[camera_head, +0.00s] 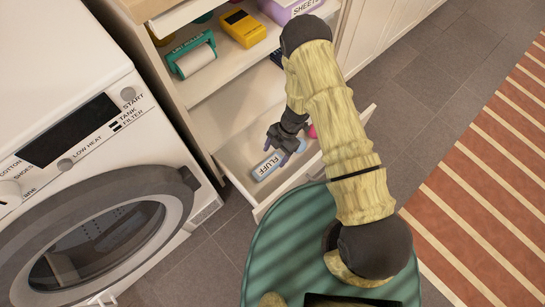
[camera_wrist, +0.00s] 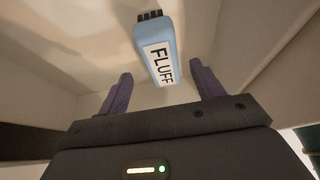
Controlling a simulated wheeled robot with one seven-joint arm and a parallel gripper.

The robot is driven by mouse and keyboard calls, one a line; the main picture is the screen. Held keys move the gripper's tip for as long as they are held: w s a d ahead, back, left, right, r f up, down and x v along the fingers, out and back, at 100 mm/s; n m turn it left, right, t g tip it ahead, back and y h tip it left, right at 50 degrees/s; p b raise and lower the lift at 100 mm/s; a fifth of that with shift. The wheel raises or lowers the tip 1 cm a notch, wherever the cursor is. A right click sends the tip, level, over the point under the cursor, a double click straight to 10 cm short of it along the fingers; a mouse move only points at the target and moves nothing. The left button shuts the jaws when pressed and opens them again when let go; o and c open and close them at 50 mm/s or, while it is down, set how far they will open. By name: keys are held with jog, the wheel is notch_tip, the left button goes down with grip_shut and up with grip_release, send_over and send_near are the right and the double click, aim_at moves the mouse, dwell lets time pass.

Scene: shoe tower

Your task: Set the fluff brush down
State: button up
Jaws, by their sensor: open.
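The fluff brush (camera_head: 267,166) is light blue with a white label reading FLUFF. It lies in an open pull-out drawer (camera_head: 240,160) at the bottom of the shelf unit. In the wrist view the brush (camera_wrist: 158,48) lies on the drawer floor, its dark bristle end pointing away. My gripper (camera_head: 283,147) is above the drawer, close to the brush. In the wrist view its two purple fingers (camera_wrist: 160,88) are spread apart, with the brush's near end lying beyond and between them. Nothing is held. Part of the brush is hidden by my gripper in the head view.
A pink item (camera_head: 312,131) lies in the drawer, partly hidden by my arm. Shelves above hold a teal roller (camera_head: 193,57), a yellow box (camera_head: 242,28) and a purple container (camera_head: 290,8). A white washing machine (camera_head: 90,150) stands left. A striped rug (camera_head: 490,190) lies right.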

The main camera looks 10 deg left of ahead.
jog(key=p+v, duration=0.2)
jog(key=v, duration=0.5)
jog(key=shift+r, duration=0.15)
jog(key=shift+s, duration=0.15)
jog(key=w+d+r+m+t, duration=0.3)
jog(key=w+r+m+t, duration=0.35)
jog(key=w+r, duration=0.45)
jog(key=d+r+m+t+h, duration=0.2)
jog(key=d+r+m, duration=0.5)
jog(key=r, duration=0.4)
jog(key=s+d+r+m, duration=0.2)
jog(key=s+r+m, duration=0.2)
jog(key=s, duration=0.2)
jog(key=s+d+r+m+g+h, duration=0.1)
jog(key=s+d+r+m, duration=0.2)
jog(key=s+r+m, duration=0.1)
jog(key=s+d+r+m+g, duration=0.1)
jog(key=s+d+r+m, duration=0.1)
jog(key=s+r+m, duration=0.2)
jog(key=s+m, duration=0.2)
jog(key=s, duration=0.1)
jog(key=shift+s+d+r, duration=0.15)
jog(key=shift+s+d, duration=0.15)
jog(key=shift+d, duration=0.1)
jog(key=shift+m, duration=0.25)
